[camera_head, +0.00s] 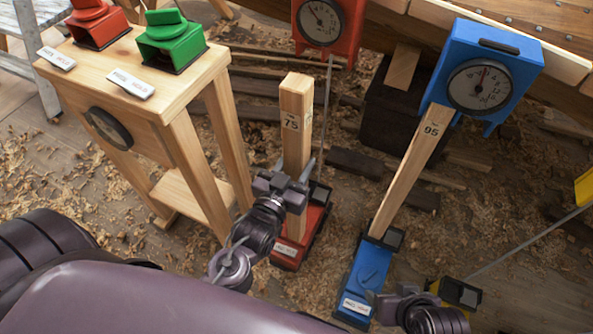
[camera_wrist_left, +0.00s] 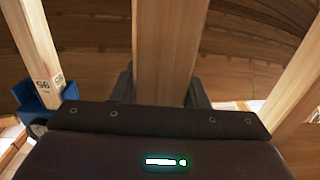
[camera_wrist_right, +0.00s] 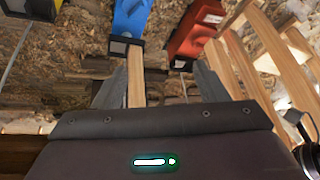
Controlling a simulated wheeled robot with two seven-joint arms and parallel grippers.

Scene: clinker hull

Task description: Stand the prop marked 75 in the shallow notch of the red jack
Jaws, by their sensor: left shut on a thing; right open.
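The prop marked 75 (camera_head: 296,110) is a pale square timber, nearly upright, its top end free. My left gripper (camera_head: 286,188) is shut on its lower half; the prop also shows between the fingers in the left wrist view (camera_wrist_left: 170,45). Its foot is at the red jack (camera_head: 318,222), which lies low on the floor. The gripper partly hides this foot, so I cannot tell which notch it is in or whether it touches. The red jack also shows in the right wrist view (camera_wrist_right: 194,32). My right gripper (camera_wrist_right: 160,82) is open, near the blue jack in the head view.
The prop marked 95 (camera_head: 412,165) leans from the blue jack (camera_head: 365,272) up to a blue gauge box (camera_head: 500,65). A red gauge box (camera_head: 330,28) hangs behind prop 75. A wooden stand (camera_head: 195,75) with red and green holders is at left. Shavings cover the floor.

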